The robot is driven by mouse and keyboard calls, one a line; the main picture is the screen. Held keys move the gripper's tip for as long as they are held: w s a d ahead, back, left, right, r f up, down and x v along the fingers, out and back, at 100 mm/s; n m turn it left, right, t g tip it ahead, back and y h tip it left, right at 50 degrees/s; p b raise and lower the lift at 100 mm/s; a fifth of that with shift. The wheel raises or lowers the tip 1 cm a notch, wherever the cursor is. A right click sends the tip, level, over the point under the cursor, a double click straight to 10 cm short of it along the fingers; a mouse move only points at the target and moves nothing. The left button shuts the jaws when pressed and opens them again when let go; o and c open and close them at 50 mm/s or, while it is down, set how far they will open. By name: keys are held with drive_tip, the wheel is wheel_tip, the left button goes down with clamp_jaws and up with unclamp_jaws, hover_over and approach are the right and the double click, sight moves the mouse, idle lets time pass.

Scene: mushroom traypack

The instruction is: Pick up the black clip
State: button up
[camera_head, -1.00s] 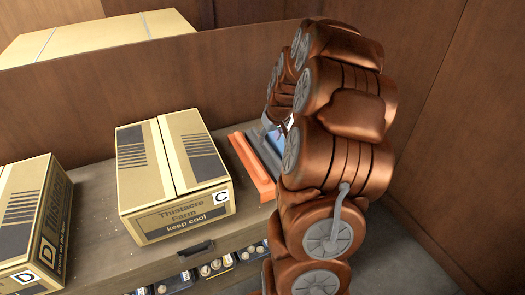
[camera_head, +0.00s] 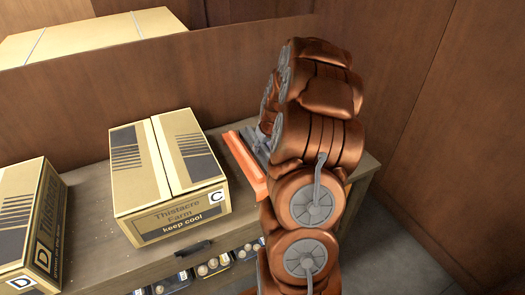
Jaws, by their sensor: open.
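A small black piece (camera_head: 193,248) lies at the front edge of the wooden bench, just in front of the carton marked C. It may be the black clip or a handle; I cannot tell which. My brown arm rises on the right and bends over the bench's right end.
Carton C (camera_head: 172,178) stands mid-bench (camera_head: 95,205), and carton D (camera_head: 28,225) is at left. An orange-rimmed tray (camera_head: 243,163) lies partly behind my arm. Packs of mushrooms (camera_head: 212,268) sit below the front edge. Wooden walls enclose the back and right.

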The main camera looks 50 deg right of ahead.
drive_tip(key=shift+w+f, duration=0.1)
drive_tip(key=shift+f, duration=0.1)
clamp_jaws()
idle(0.3)
